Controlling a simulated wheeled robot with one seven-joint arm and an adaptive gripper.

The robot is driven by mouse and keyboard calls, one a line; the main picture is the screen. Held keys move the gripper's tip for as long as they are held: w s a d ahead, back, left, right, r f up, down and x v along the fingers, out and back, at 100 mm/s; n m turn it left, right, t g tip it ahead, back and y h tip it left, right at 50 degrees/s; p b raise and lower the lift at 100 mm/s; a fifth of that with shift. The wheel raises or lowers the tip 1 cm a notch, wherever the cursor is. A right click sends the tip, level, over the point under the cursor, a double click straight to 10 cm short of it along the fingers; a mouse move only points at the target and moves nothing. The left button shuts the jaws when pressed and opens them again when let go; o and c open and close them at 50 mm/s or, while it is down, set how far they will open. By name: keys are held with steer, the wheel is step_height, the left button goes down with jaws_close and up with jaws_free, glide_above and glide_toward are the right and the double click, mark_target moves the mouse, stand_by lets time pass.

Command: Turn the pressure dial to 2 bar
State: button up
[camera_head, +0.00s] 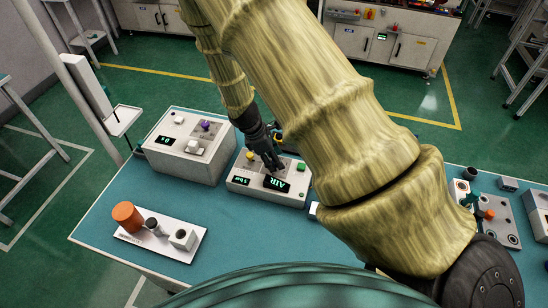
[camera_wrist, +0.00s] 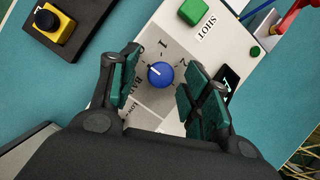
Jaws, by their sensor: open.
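The pressure dial is a blue round knob (camera_wrist: 160,74) with a white pointer line, in the wrist view. It sits on a grey dial plate marked with digits, of which a 1 is readable, and the word BAR partly shows. My gripper (camera_wrist: 160,85) is open, one green-padded finger on each side of the knob, with gaps between pads and knob. In the head view my gripper (camera_head: 270,160) is over the AIR box (camera_head: 240,187) and hides the knob.
A green SHOT button (camera_wrist: 195,11) is on the same box. In the head view a larger grey box (camera_head: 185,150) is to the left, and a white plate with an orange cylinder (camera_head: 127,216) is in front.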

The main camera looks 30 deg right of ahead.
steer(key=shift+s+r, duration=0.15)
steer(key=c, duration=1)
steer(key=shift+m, duration=0.3)
steer(key=shift+c, duration=0.2)
steer(key=m, duration=0.2)
steer(key=m+g+y, duration=0.1)
steer(key=m, duration=0.1)
steer(key=shift+w+g, duration=0.2)
steer(key=shift+g, duration=0.1)
steer(key=m+y, duration=0.1)
steer(key=m, duration=0.2)
steer(key=m+g+y, duration=0.1)
steer(key=m, duration=0.2)
steer(key=shift+d+f, duration=0.2)
steer(key=m+y, duration=0.1)
steer(key=m, duration=0.2)
steer(key=m+y, duration=0.1)
steer(key=m, duration=0.2)
steer(key=shift+d+y+b, duration=0.2)
steer(key=shift+y+b, duration=0.1)
steer(key=shift+y, duration=0.1)
steer(key=m+t+y, duration=0.1)
steer(key=m, duration=0.2)
steer(key=m+t+y, duration=0.1)
steer(key=m, duration=0.3)
steer(key=shift+s+d, duration=0.15)
steer(key=shift+d, duration=0.05)
